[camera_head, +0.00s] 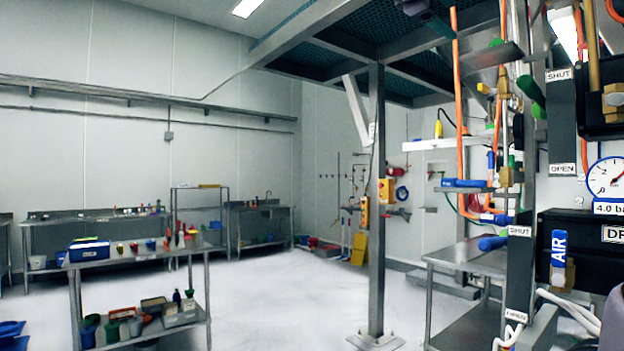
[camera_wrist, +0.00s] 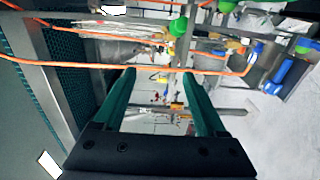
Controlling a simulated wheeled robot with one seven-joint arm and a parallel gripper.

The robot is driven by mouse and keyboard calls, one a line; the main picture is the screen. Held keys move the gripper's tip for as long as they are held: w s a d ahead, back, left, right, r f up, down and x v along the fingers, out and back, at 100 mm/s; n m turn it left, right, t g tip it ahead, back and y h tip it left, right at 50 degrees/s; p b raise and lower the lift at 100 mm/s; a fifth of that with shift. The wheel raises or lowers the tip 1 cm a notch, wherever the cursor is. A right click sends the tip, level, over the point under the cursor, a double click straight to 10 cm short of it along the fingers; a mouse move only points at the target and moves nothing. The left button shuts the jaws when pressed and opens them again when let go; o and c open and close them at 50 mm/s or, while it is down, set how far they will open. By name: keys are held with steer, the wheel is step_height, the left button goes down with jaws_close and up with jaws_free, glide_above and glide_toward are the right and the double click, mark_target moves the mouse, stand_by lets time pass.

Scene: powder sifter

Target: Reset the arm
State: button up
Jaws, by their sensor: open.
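My gripper (camera_wrist: 160,82) shows in the wrist view, with two green fingers reaching up from a dark palm. The fingers are spread apart and nothing is between them. The wrist view is turned on its side, with the platform's green grating on the left and the pale floor on the right. Orange pipes and valves lie beyond the fingertips.
At right in the head view stand a pressure gauge (camera_head: 604,177), a blue AIR valve handle (camera_head: 559,248) and orange pipes (camera_head: 457,90). A steel post (camera_head: 376,250) holds the platform. A steel table (camera_head: 140,255) stands left. The middle floor (camera_head: 280,300) is clear.

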steer(key=d+f+m+g+y, duration=0.15)
steer(key=f+y, duration=0.25)
steer(key=f, duration=0.8)
steer(key=d+f+m+g+y, duration=0.1)
steer(key=d+f+g+y, duration=0.15)
steer(key=f, duration=1.05)
steer(key=s+a+f+m+y, duration=0.2)
steer(key=f+m+y, duration=0.2)
steer(key=f, duration=0.4)
steer(key=s+a+f+m+y, duration=0.2)
steer(key=f+m+y, duration=0.3)
steer(key=f, duration=0.3)
steer(key=shift+s+a+f, duration=0.2)
steer(key=shift+s+a, duration=0.05)
steer(key=shift+a, duration=0.45)
steer(key=shift+m, duration=0.25)
